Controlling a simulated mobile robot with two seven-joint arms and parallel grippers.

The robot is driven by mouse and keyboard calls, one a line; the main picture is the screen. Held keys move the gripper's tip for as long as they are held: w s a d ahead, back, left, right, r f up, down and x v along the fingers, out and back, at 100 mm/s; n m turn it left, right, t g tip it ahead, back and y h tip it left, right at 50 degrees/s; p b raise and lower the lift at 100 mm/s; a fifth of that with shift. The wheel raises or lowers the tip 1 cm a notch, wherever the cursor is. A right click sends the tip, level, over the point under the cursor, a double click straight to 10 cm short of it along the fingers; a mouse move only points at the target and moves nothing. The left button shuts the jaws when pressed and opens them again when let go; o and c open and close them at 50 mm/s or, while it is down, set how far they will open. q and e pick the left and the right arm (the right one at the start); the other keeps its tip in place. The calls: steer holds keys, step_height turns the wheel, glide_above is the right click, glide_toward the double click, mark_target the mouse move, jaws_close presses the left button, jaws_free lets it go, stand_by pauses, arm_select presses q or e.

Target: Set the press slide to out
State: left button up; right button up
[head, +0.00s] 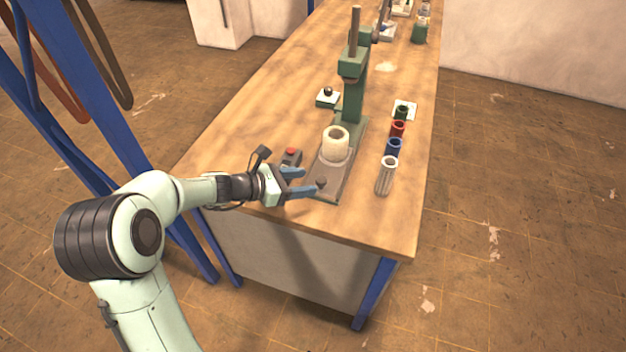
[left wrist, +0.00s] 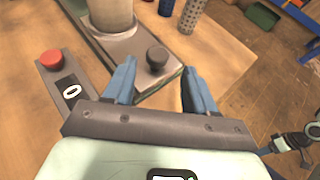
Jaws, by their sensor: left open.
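The press (head: 352,95) is a green stand with an upright column on the wooden bench. Its slide (head: 325,173) is a grey plate at the base, bearing a cream cylinder (head: 336,143) and a dark round knob (head: 321,183) near the front end. In the left wrist view the knob (left wrist: 157,58) stands between the fingertips, slightly beyond them. My left gripper (head: 304,182) is open, with blue fingers either side of the knob. I cannot tell whether a finger touches it. The right gripper is not in view.
A control box with a red button (head: 291,153) sits close to my left gripper. Several coloured cylinders, including a red one (head: 397,129) and a blue one (head: 393,147), stand right of the press. A small box with a black knob (head: 327,97) stands behind left. The bench's front right corner is clear.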

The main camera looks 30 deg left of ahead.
arm_select(q)
steer(key=v, duration=0.9)
stand_by(0.3)
